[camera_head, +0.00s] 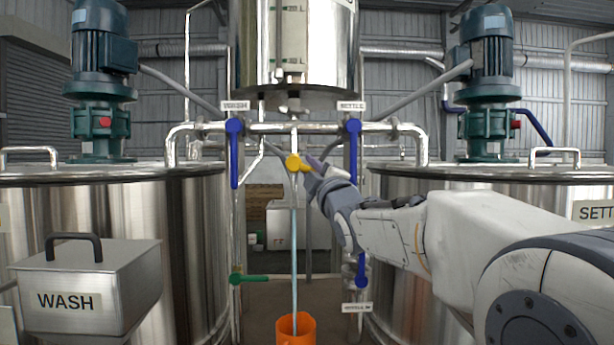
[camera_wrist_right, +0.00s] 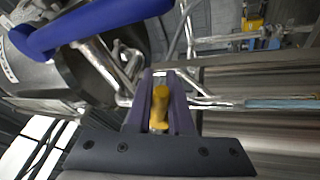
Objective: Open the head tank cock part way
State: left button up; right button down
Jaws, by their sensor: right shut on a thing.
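The head tank (camera_head: 320,50) is a steel cylinder high in the middle of the head view. Below it, on the vertical pipe, is the cock with a yellow handle (camera_head: 293,162). My right gripper (camera_head: 314,164) reaches in from the right and is shut on the yellow handle. In the right wrist view the handle (camera_wrist_right: 159,105) sits between the purple fingers (camera_wrist_right: 160,112). A thin pale blue stream (camera_head: 294,240) runs down below the cock to an orange bucket (camera_head: 296,329). My left gripper is out of view.
Blue levers labelled WASH (camera_head: 234,150) and SETTLE (camera_head: 353,148) flank the cock and hang down. A green lever (camera_head: 249,278) and another blue lever (camera_head: 361,270) sit lower. Large steel tanks stand left (camera_head: 190,230) and right (camera_head: 400,182). A grey WASH box (camera_head: 130,268) stands at front left.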

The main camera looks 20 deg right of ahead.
jog(key=shift+f, duration=0.1)
jog(key=c, duration=0.8)
grip_release()
jog(key=p+v, duration=0.6)
jog(key=v, duration=0.4)
jog(key=shift+s+p, duration=0.2)
jog(key=shift+p, duration=0.2)
